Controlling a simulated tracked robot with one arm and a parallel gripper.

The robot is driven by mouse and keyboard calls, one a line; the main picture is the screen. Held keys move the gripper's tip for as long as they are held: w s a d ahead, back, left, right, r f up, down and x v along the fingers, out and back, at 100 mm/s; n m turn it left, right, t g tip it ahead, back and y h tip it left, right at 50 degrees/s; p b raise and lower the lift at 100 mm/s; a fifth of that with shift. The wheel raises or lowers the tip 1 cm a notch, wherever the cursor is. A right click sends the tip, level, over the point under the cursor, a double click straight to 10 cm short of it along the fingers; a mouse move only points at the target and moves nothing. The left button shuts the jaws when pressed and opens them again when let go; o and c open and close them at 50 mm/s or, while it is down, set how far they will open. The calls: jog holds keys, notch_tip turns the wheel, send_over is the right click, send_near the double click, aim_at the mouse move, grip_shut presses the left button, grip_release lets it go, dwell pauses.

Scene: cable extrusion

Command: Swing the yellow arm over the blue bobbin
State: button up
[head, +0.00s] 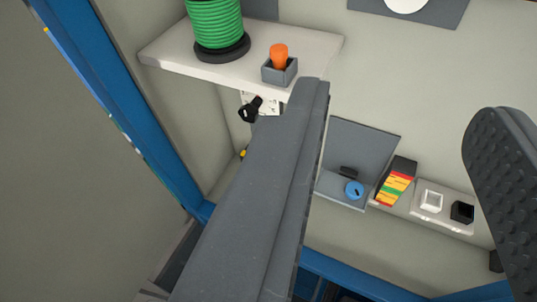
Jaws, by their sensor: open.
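My gripper (402,105) is open and empty. Its left finger is a long grey bar across the middle of the picture, and its right finger has a studded pad at the right edge. A small blue round piece (354,189) with a dark mark sits on a grey bracket, seen between the fingers. I cannot tell whether it is the blue bobbin. No yellow arm is clearly visible. A tiny yellow spot (243,154) shows left of the grey finger, too small to identify. The left finger hides part of the scene behind it.
A green spool (215,25) and an orange piece in a grey holder (279,66) stand on a white shelf (170,57). A black part (249,110) hangs below. Right are coloured labels (394,185), a white cup (431,201) and a black cup (462,212). Blue frame bars (120,85) border the left.

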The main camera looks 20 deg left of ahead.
jog(key=w+a+f+m, duration=0.1)
jog(key=w+a+f, duration=0.5)
jog(key=w+f, duration=0.45)
jog(key=w+a+f, duration=0.6)
jog(key=w+f, duration=0.1)
jog(key=f, duration=0.6)
jog(key=a+f+t+b, duration=0.1)
jog(key=a+f, duration=0.1)
jog(key=f, duration=1.1)
jog(key=a+f+t+b, duration=0.1)
jog(key=a+f+t, duration=0.1)
jog(key=f, duration=1.1)
jog(key=shift+n, duration=0.3)
jog(key=w, duration=1.3)
jog(key=shift+w+d+f+b, duration=0.1)
jog(key=shift+w+f+b, duration=0.15)
jog(key=shift+b, duration=0.15)
jog(key=shift+w+r, duration=0.1)
jog(key=shift+w, duration=0.2)
